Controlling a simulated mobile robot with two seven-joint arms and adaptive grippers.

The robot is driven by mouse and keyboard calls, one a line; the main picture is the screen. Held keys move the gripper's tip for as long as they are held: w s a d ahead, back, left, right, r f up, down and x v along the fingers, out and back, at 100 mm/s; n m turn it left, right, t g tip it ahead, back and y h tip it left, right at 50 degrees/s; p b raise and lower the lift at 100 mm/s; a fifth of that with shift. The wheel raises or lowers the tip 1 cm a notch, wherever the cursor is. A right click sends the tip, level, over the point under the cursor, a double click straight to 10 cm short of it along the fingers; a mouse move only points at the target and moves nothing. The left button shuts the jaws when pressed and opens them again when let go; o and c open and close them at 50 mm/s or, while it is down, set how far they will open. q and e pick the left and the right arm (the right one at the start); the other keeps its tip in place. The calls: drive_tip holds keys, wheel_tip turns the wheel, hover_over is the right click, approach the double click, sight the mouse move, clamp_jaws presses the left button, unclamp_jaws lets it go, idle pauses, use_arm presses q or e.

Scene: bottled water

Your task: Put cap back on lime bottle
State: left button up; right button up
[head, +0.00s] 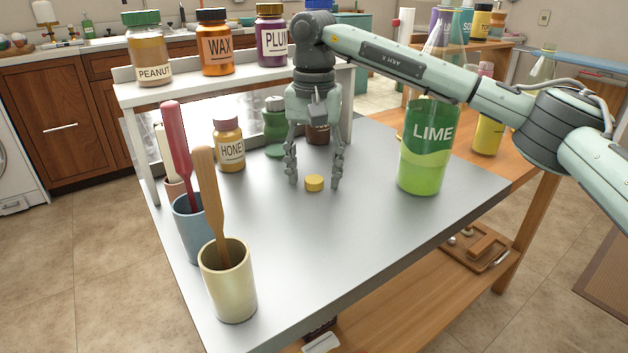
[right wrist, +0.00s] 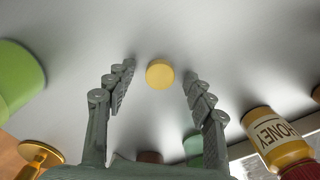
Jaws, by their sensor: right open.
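The lime bottle (head: 425,160) is green, labelled LIME, and stands upright near the right edge of the grey table. Its top is partly hidden behind my right arm. In the right wrist view the bottle (right wrist: 18,80) shows at the left edge. A small yellow cap (head: 314,183) lies on the table to the left of the bottle. My right gripper (head: 314,182) points down over the cap, open, with one finger on each side. In the right wrist view the cap (right wrist: 160,74) lies between and just beyond the fingertips, apparently untouched. My left gripper is not in view.
A honey jar (head: 229,146) and a green jar (head: 275,132) stand behind the gripper. A white shelf (head: 125,93) holds the peanut, wax and plum jars. A cream cup (head: 228,290) and a blue cup (head: 190,240) with utensils stand at the left. The table's front middle is clear.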

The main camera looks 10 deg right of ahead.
sight(314, 179)
drive_tip(key=shift+c, duration=0.5)
drive_tip(key=c, duration=0.7)
drive_tip(key=shift+r, duration=0.15)
drive_tip(key=shift+r, duration=0.25)
wheel_tip(314, 179, up, 4)
drive_tip(key=shift+f, duration=0.15)
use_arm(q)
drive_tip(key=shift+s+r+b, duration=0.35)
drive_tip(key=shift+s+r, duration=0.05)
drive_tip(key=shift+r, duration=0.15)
use_arm(e)
drive_tip(key=s+d+r, duration=0.3)
drive_tip(key=s+r, duration=0.3)
drive_tip(key=s, duration=0.5)
drive_tip(key=shift+s+r, duration=0.15)
drive_tip(key=shift+r, duration=0.1)
